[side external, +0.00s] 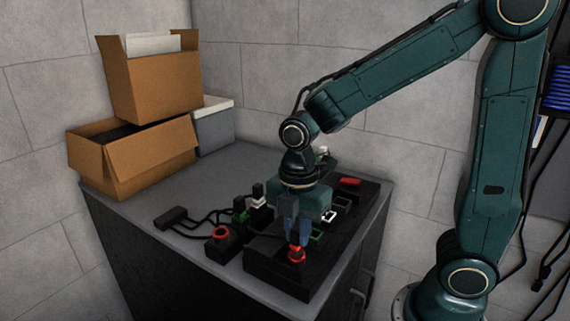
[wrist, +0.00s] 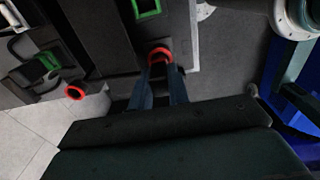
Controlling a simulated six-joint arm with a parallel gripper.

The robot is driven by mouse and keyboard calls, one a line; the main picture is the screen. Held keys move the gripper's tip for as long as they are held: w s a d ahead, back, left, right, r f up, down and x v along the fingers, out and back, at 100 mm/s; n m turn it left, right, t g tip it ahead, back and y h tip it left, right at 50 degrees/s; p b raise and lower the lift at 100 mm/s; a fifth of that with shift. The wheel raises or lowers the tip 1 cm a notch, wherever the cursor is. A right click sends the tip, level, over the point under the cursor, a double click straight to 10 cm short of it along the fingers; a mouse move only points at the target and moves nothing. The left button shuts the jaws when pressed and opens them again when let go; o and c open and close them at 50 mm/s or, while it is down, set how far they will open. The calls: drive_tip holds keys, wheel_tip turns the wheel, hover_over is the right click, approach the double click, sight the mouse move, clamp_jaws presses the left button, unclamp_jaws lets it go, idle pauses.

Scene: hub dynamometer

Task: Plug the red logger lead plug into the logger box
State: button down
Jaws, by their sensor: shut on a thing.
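The logger box appears to be the long black box (side external: 262,268) along the right of the bench top, with green- and white-rimmed sockets. My gripper (side external: 299,240) points down over its near end. Its fingers are shut on the red logger lead plug, mostly hidden between them. A red ring (side external: 296,255) shows at the fingertips, right at the box top. In the wrist view the fingertips (wrist: 162,72) meet at this red ring (wrist: 160,51). I cannot tell whether the ring belongs to the plug or a socket, nor how deep the plug sits.
A small black block with a red ring (side external: 221,233) stands left of the box. Green (side external: 240,207) and white (side external: 258,195) plugs with black cables stand behind it. Cardboard boxes (side external: 140,155) fill the back left.

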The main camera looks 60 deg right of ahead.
drive_tip(key=shift+f, duration=0.65)
drive_tip(key=c, duration=1.3)
unclamp_jaws()
drive_tip(key=shift+o, duration=0.2)
drive_tip(key=shift+r, duration=0.15)
wheel_tip(320, 180, up, 14)
drive_tip(key=shift+f, duration=0.25)
